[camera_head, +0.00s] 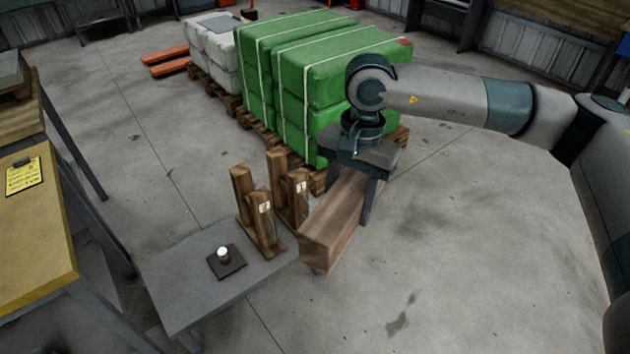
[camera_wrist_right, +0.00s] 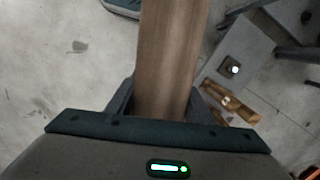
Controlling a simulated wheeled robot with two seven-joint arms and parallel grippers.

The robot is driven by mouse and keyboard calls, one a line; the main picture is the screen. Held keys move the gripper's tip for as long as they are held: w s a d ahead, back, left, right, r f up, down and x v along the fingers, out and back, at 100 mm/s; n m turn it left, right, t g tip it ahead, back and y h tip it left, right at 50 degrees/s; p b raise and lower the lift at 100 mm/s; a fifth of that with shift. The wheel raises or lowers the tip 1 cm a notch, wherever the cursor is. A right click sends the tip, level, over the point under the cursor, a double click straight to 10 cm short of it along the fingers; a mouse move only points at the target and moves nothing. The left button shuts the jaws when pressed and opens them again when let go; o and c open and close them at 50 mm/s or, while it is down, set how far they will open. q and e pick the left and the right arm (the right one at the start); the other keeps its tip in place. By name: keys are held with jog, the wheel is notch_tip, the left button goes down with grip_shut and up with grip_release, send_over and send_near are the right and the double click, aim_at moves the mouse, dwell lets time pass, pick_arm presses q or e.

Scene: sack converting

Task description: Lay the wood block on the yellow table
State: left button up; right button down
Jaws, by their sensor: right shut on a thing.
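The wood block (camera_head: 336,222) is a long brown beam. My right gripper (camera_head: 352,190) is shut on it, with one finger on each side, and holds it in the air beside the right end of the grey table. In the right wrist view the block (camera_wrist_right: 168,55) runs up between the fingers (camera_wrist_right: 160,98) and out of the top of the frame. The yellow table (camera_head: 40,250) is at the left edge of the head view, well apart from the block; only part of its top shows. My left gripper is not in view.
A grey table (camera_head: 185,285) lies between the block and the yellow table. A clipboard (camera_head: 24,175) lies on the yellow table. Green sacks (camera_head: 310,70) on pallets stand behind.

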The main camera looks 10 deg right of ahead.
jog(key=s+d+f+n, duration=0.4)
jog(key=s+d+n, duration=0.2)
jog(key=d, duration=0.3)
jog(key=shift+s+f+n+g+h, duration=0.15)
jog(key=shift+n+g+h, duration=0.2)
jog(key=shift+n, duration=0.35)
